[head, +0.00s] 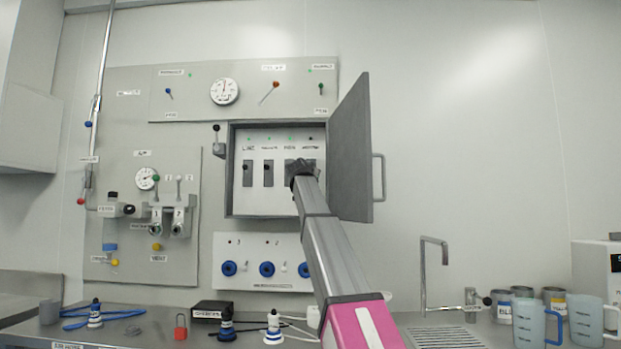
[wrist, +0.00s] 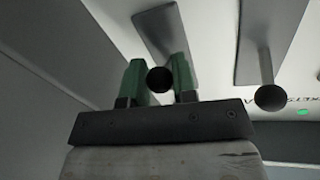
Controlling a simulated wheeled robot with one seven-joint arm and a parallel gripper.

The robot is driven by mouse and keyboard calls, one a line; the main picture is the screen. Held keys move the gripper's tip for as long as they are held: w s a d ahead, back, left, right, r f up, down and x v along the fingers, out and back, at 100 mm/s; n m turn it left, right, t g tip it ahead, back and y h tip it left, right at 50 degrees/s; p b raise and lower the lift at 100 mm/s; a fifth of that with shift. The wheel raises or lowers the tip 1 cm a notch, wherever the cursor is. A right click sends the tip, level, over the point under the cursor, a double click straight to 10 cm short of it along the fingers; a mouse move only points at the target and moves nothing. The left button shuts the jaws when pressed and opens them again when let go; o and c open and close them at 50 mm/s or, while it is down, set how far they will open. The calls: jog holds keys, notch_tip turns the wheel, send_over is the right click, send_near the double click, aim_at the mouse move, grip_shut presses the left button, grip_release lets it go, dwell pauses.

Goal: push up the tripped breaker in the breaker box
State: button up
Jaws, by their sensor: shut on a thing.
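The grey breaker box (head: 229,170) is open on the wall panel. The two left breakers (head: 247,173) (head: 268,173) show dark plates with black knobs; my arm and gripper cover most of the right side. My gripper (head: 302,170) reaches into the right part of the box. In the wrist view, the green fingers of my gripper (wrist: 158,82) are closed about a black round breaker knob (wrist: 160,79). A neighbouring breaker knob (wrist: 271,97) stands free to the right there. How far the held lever is raised is hard to tell.
The box door (head: 350,150) stands open to the right, close beside my arm. Blue sockets (head: 267,269) sit below. Cups (head: 585,318) and a tap (head: 434,250) are at right.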

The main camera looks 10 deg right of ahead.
jog(key=shift+r, duration=0.1)
notch_tip(320, 180, up, 2)
jog(key=g, duration=0.2)
jog(key=g+y, duration=0.1)
jog(key=g, duration=0.1)
jog(key=shift+r+n+g+y, duration=0.1)
jog(key=shift+n+g+y, duration=0.2)
jog(key=shift+n+g, duration=0.1)
jog(key=shift+r+g+y, duration=0.4)
jog(key=shift+r+g, duration=0.05)
jog(key=shift+g, duration=0.65)
jog(key=shift+w+r+n+g, duration=0.1)
jog(key=shift+r+n+g, duration=0.2)
jog(key=shift+g, duration=0.8)
jog(key=o, duration=0.9)
